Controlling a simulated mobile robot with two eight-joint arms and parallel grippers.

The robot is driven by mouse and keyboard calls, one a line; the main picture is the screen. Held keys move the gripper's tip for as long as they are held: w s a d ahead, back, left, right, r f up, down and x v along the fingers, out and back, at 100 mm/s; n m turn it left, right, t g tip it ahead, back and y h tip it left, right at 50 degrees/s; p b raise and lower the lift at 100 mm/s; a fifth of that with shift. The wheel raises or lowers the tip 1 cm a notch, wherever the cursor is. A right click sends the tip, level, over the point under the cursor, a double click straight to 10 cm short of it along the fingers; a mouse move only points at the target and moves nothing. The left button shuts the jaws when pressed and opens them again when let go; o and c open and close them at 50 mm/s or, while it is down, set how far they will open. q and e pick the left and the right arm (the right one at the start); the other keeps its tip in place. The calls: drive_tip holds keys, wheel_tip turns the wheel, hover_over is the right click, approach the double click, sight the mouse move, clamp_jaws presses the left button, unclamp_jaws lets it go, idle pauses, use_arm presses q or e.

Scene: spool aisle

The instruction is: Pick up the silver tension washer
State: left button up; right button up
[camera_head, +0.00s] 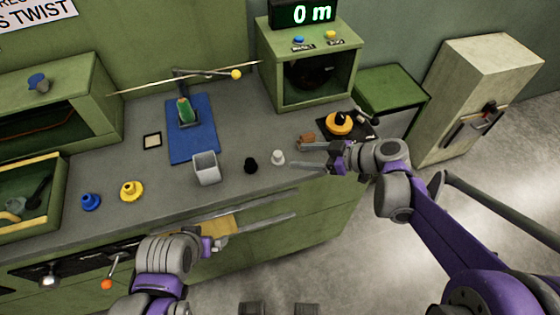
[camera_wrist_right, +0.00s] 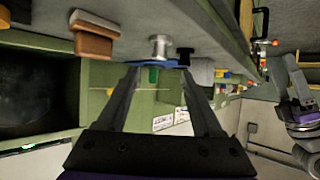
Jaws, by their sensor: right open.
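A small silver-white flanged piece (camera_head: 278,157), which looks like the tension washer, stands upright on the grey counter near its front edge. My right gripper (camera_head: 296,156) is open and empty, with its fingertips just right of the piece and apart from it. In the right wrist view the silver piece (camera_wrist_right: 159,45) lies beyond the gap between the open fingertips (camera_wrist_right: 160,70), roughly centred. My left gripper (camera_head: 212,244) is low at the counter front; its fingers are hard to tell from the bars there.
A brown block (camera_head: 307,139) and an orange disc (camera_head: 339,123) are behind my right gripper. Blue (camera_head: 91,201) and yellow (camera_head: 131,191) knobs stand farther left.

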sight(280, 154)
drive_tip(key=x, duration=0.9)
drive_tip(key=shift+w+a+f, duration=0.1)
drive_tip(key=shift+f, duration=0.05)
drive_tip(key=shift+c, duration=0.3)
clamp_jaws()
